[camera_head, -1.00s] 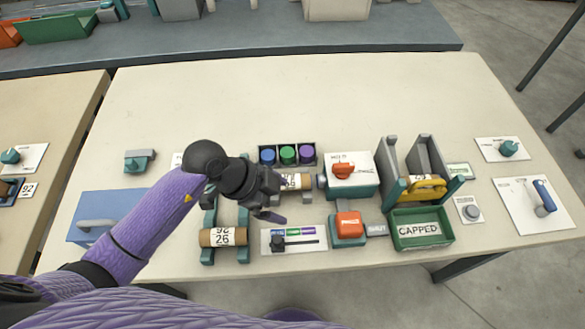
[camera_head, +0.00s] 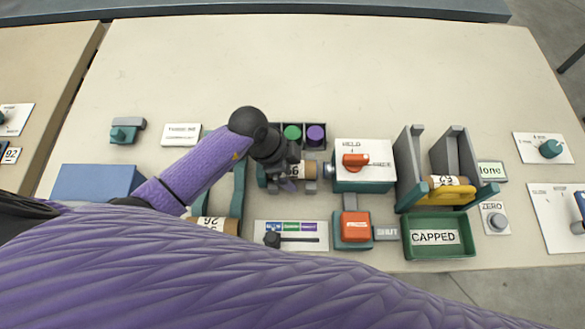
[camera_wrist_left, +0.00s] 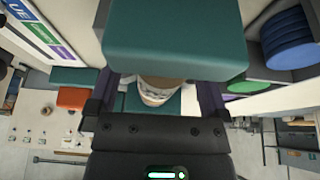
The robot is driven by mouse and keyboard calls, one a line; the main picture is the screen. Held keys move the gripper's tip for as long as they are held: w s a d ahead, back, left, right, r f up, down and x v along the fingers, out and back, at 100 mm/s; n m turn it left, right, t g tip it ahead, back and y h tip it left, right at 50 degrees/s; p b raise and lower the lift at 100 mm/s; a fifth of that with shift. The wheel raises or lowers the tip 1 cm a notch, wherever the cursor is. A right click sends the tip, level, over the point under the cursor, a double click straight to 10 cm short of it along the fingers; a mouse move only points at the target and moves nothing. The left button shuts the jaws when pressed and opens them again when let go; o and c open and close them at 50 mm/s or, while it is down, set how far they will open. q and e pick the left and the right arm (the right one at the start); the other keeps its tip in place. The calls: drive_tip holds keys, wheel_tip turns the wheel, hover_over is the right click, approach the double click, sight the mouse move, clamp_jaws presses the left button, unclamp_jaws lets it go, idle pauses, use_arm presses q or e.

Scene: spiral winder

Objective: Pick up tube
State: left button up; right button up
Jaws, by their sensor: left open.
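My left gripper (camera_head: 290,175) is open over the cradle of the winder, at the left part of a brown cardboard tube with a white number label (camera_head: 306,170). In the left wrist view the tube end (camera_wrist_left: 158,92) shows between the two fingers, partly hidden behind a teal block (camera_wrist_left: 175,45). Contact between fingers and tube cannot be told. A second labelled tube (camera_head: 218,225) lies on the teal rack at left, partly hidden by my arm. A third tube (camera_head: 446,181) lies between the grey uprights at right. My right gripper is not in view.
Right of the cradle stands a white-topped teal machine with a red knob (camera_head: 355,160). Coloured caps (camera_head: 315,134) sit behind the gripper. In front are a slider panel (camera_head: 292,236), a red button (camera_head: 355,226) and a green CAPPED tray (camera_head: 437,253). The table's back is clear.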

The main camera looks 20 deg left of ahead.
use_arm(q)
drive_tip(key=shift+r, duration=0.1)
drive_tip(key=c, duration=1.3)
